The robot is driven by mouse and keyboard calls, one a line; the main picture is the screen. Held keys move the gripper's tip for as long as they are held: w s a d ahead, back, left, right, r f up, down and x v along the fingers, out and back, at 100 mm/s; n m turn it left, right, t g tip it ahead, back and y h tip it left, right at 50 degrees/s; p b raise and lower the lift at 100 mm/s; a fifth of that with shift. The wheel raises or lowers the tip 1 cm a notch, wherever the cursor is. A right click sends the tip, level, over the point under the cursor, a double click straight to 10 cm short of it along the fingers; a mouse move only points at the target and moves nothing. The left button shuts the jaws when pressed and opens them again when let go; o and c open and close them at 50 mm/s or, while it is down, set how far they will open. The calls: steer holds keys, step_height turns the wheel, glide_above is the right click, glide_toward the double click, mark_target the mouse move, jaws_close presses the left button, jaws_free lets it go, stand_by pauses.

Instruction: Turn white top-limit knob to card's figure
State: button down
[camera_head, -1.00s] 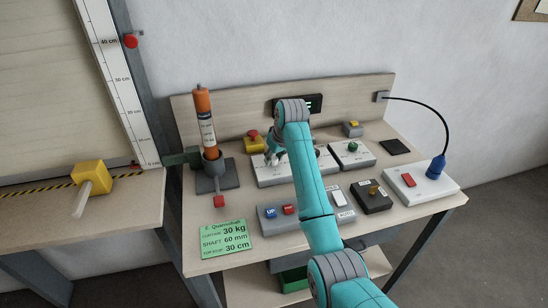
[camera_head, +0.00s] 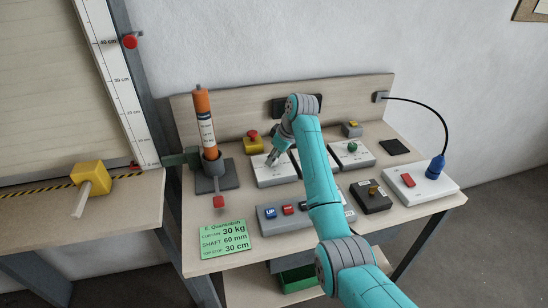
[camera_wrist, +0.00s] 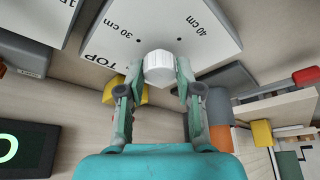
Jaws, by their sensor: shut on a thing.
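The white knob (camera_wrist: 158,70) is between my gripper's fingertips in the wrist view. It sits at the edge of a light panel (camera_wrist: 185,20) lettered TOP, with dots at 30 cm and 40 cm. My gripper (camera_wrist: 160,72) is shut on the knob. In the head view my gripper (camera_head: 273,160) reaches down to the left white panel (camera_head: 272,178) and hides the knob. I cannot tell where the knob points. The green card (camera_head: 224,238) lies at the table's front left and reads 30 kg, shaft 60 mm, top stop 30 cm.
An orange cylinder (camera_head: 205,125) stands in a grey holder at left. A red mushroom button (camera_head: 252,134) is behind the panel. A green knob box (camera_head: 352,152), a brass knob box (camera_head: 372,198) and a red switch box (camera_head: 410,182) are to the right. My arm crosses the middle.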

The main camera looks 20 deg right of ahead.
stand_by(0.3)
steer(key=c, duration=0.8)
jaws_free()
steer(key=v, duration=0.7)
steer(key=shift+r, duration=0.2)
steer(key=shift+s, duration=0.15)
